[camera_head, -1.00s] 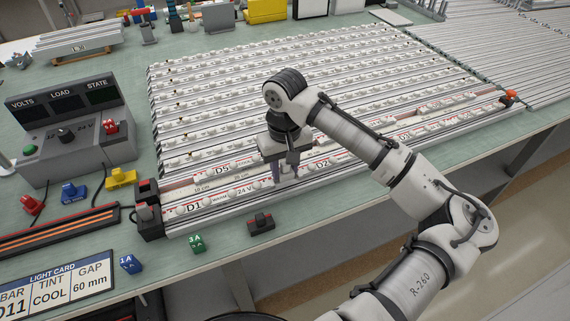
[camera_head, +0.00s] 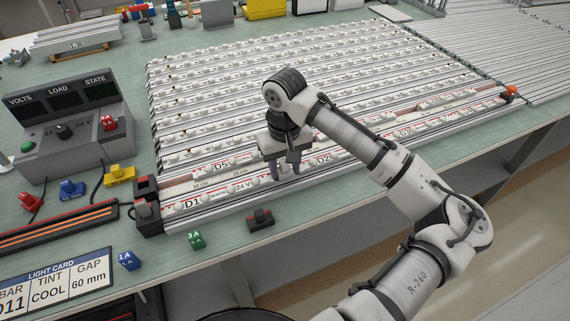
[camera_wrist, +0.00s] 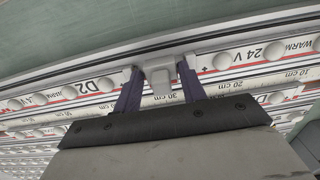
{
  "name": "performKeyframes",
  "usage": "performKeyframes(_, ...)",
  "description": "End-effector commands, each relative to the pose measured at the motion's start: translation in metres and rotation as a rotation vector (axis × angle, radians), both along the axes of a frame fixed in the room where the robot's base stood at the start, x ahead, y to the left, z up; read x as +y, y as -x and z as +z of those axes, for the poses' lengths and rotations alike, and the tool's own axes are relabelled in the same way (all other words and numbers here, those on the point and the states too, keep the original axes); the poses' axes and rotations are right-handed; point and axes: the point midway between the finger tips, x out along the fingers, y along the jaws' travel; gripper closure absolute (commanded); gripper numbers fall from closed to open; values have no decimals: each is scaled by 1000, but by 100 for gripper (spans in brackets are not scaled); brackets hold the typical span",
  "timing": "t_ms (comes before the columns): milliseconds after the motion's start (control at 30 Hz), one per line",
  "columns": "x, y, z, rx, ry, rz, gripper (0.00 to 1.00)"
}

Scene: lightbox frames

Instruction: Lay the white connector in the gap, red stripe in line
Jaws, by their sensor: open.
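The white connector (camera_wrist: 158,74) shows in the wrist view as a pale block between my fingers. It lies at the gap in the front strip, between the part marked D2 (camera_wrist: 75,92) and the part marked 24 V (camera_wrist: 262,52). I cannot make out a red stripe on it, so its line with the strips' red stripes cannot be told. My gripper (camera_head: 284,170) is open, pointing down over the front strip, with one finger on each side of the connector. In the wrist view my gripper (camera_wrist: 160,88) stands apart from the block. In the head view my fingers hide the gap.
Many parallel strips (camera_head: 215,110) fill the bench behind. A black end clamp (camera_head: 147,208) stands at the left end, and a small black block (camera_head: 261,219) sits in front. A meter box (camera_head: 70,130) stands at left.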

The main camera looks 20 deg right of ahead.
Motion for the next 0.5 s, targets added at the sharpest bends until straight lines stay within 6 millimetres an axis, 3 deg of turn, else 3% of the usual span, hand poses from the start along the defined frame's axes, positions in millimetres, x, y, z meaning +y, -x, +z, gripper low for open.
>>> performKeyframes(167,2,-1,18,-3,-2,4,45)
performKeyframes(500,1,-1,96,-3,0,4,45)
